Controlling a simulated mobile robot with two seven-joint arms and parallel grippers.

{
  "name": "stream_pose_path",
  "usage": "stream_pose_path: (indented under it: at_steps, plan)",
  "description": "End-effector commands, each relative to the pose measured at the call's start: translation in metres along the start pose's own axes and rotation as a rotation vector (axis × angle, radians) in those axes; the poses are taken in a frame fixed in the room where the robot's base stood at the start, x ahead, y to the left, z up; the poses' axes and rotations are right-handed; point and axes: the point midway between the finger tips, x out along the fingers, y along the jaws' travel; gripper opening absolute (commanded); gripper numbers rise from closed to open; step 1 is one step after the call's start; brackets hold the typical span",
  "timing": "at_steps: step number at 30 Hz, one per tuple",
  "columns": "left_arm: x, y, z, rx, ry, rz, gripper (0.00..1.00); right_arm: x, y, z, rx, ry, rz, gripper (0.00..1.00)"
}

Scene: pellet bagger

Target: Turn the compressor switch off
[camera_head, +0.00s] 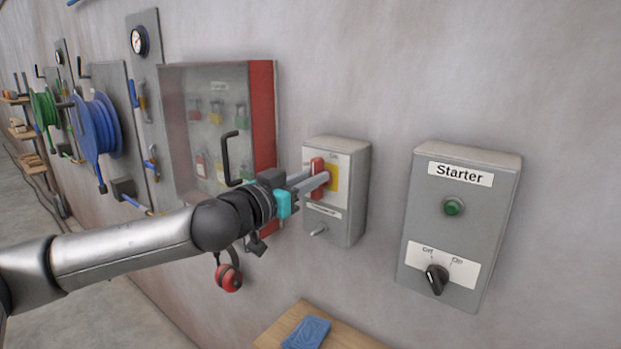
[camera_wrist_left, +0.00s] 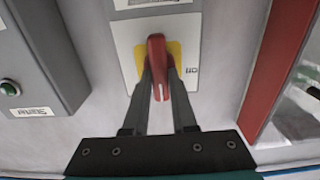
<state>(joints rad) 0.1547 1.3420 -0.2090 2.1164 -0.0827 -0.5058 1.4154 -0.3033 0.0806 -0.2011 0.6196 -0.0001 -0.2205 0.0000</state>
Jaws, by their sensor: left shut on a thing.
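The compressor switch has a red handle (camera_head: 317,178) on a yellow plate (camera_head: 332,178), set on the front of a grey wall box (camera_head: 356,190). The handle stands about upright in the head view. My left gripper (camera_head: 320,180) reaches it from the left and is shut on the red handle. In the left wrist view the red handle (camera_wrist_left: 157,55) sits between the two fingertips (camera_wrist_left: 159,80), with the yellow plate (camera_wrist_left: 174,52) behind it. A small mark, seemingly "On", shows beside the plate. The fingers hide part of the handle and plate. My right gripper is out of view.
A grey Starter box (camera_head: 467,215) with a green button and black knob is on the wall to the right. A red-framed cabinet (camera_head: 262,120) is close on the left. A small toggle (camera_head: 319,230) sits below the handle. A wooden shelf (camera_head: 345,338) with a blue cloth is below.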

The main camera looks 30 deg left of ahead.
Motion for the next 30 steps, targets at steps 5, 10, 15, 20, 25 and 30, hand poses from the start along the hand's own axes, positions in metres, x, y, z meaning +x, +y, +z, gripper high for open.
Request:
stream_pose_path:
  at_steps: [5,10,15,20,25,30]
  plan:
    - [0.0,-0.001,-0.001,0.0,0.001,-0.002,0.0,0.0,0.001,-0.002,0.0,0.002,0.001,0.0]
    - [0.0,-0.001,0.0,-0.014,0.001,-0.002,0.0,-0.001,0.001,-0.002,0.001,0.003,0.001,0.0]
    - [0.0,-0.001,-0.001,-0.072,0.002,-0.002,0.0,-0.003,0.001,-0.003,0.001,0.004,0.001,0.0]
    - [0.0,-0.002,-0.001,-0.177,0.002,-0.001,0.0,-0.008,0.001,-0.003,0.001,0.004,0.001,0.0]
    - [0.0,-0.003,-0.003,-0.327,0.003,-0.002,0.0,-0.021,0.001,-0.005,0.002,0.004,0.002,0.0]
    - [0.0,-0.005,-0.004,-0.49,0.003,-0.003,0.0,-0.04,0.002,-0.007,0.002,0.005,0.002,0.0]
